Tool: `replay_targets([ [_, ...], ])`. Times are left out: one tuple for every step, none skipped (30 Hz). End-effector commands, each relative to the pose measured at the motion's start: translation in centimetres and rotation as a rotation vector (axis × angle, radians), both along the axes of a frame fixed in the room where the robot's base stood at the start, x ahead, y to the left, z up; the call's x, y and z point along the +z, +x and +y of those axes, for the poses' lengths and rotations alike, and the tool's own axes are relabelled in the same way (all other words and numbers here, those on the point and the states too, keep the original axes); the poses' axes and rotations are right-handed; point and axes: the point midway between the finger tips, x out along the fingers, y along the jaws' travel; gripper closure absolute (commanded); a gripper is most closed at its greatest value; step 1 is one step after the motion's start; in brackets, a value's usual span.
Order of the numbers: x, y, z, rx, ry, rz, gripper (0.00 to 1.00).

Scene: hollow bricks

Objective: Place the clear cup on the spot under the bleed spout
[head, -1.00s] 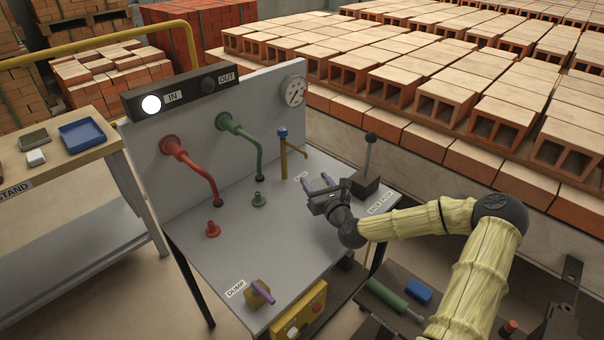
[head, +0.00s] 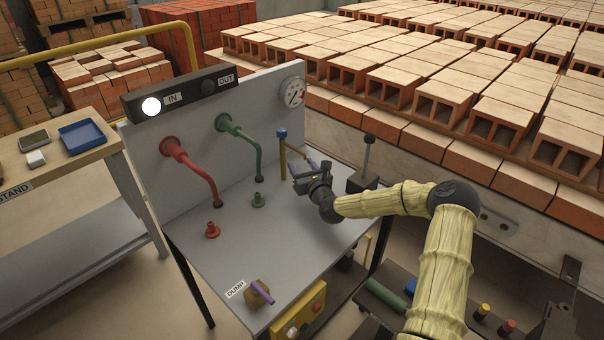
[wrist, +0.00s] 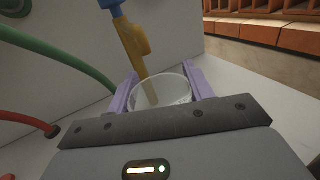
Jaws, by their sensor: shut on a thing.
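The clear cup (wrist: 163,93) stands between the two purple fingers of my gripper (wrist: 161,76) in the wrist view, its round rim facing the camera. My gripper is shut on it. In the head view my gripper (head: 311,168) is low over the right back of the grey bench, just right of the bleed spout (head: 283,158), a yellow pipe with a blue top. In the wrist view the spout (wrist: 132,40) rises just beyond the cup. The spot under the spout is hidden, and I cannot tell whether the cup touches the bench.
A black lever (head: 366,160) stands right of my gripper. A green pipe (head: 258,150) and a red pipe (head: 200,175) come off the panel to the left. A purple-handled dump valve (head: 260,292) is at the front. The bench middle (head: 285,235) is clear.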

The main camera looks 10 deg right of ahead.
Motion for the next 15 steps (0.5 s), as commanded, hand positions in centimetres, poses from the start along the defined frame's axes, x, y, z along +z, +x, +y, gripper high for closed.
replay_targets([
  [-0.9, 0.0, 0.0, 0.0, -0.001, 0.002, 0.71],
  [-1.3, 0.0, 0.0, 0.0, -0.002, 0.001, 0.71],
  [-1.8, 0.0, 0.0, -0.001, 0.0, 0.002, 0.71],
  [-2.1, 0.0, 0.0, 0.0, 0.0, 0.002, 0.71],
  [-2.4, 0.0, 0.0, 0.0, -0.001, 0.001, 0.71],
  [-2.5, 0.0, 0.0, 0.0, -0.002, 0.0, 0.71],
  [-2.6, 0.0, 0.0, 0.0, -0.002, 0.0, 0.71],
  [-2.6, 0.0, 0.0, 0.0, -0.002, -0.001, 0.71],
  [-2.5, 0.0, 0.0, 0.0, -0.002, -0.001, 0.71],
  [-2.5, 0.0, 0.0, 0.001, -0.002, -0.001, 0.71],
  [-2.5, 0.0, 0.1, 0.001, -0.002, -0.001, 0.71],
  [-2.5, 0.0, 0.1, 0.001, -0.002, -0.001, 0.71],
  [-2.5, 0.0, 0.1, 0.001, -0.002, -0.001, 0.71],
  [-2.6, 0.0, 0.1, 0.001, -0.001, 0.0, 0.71],
  [-2.8, 0.0, 0.1, 0.001, -0.001, 0.0, 0.71],
])
